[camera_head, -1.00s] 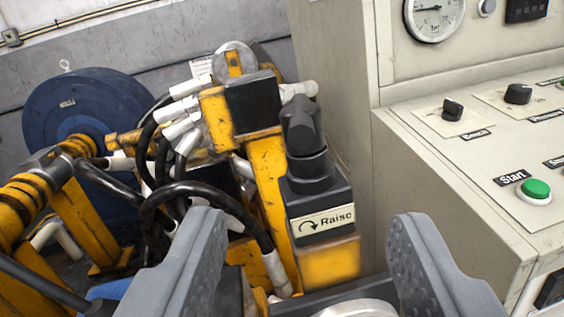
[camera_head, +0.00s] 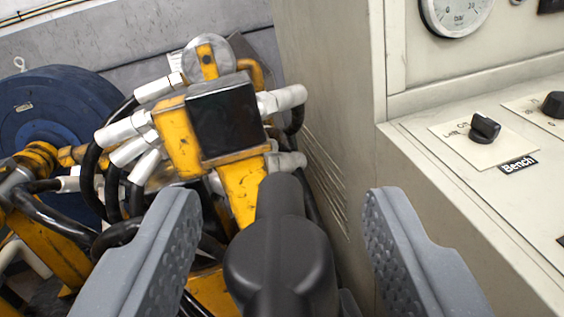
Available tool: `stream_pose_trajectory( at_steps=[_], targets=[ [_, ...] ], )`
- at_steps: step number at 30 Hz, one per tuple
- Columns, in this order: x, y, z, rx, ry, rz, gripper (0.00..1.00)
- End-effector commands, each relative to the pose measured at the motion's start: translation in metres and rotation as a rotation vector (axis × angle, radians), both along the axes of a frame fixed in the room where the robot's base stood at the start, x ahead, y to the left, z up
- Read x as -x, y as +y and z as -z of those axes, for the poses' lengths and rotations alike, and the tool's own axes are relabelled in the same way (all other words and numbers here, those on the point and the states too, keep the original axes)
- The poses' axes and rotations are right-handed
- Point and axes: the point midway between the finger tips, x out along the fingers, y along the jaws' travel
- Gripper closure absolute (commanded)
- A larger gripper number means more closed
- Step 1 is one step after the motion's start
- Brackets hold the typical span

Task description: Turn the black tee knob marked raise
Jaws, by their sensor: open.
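The black tee knob (camera_head: 281,255) is at the bottom middle, large and close to the camera. Its arm points away from me, and its lower part is cut off by the frame edge. The Raise label is out of view. My gripper (camera_head: 280,212) is open, with one grey finger to the left of the knob and the other to the right. There appears to be a gap on both sides, and neither finger visibly touches the knob.
A yellow hydraulic assembly (camera_head: 180,135) with white fittings and black hoses stands behind the knob. A blue round drum (camera_head: 45,120) is at the left. A beige control cabinet (camera_head: 330,100) with a Bench switch (camera_head: 484,128) and a gauge (camera_head: 456,12) borders the right side.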

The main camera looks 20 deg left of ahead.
Motion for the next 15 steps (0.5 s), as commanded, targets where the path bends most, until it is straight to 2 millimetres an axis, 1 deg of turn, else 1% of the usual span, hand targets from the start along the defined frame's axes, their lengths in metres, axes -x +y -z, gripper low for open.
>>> stream_pose_trajectory(
  at_steps=[5,14,15],
  targets=[
    [-0.0091,0.0008,0.0018,0.001,0.003,0.001,0.51],
    [-0.0102,0.0016,0.0018,0.001,0.003,0.001,0.51],
    [-0.0101,0.0016,0.0017,0.001,0.003,0.001,0.59]
  ],
)
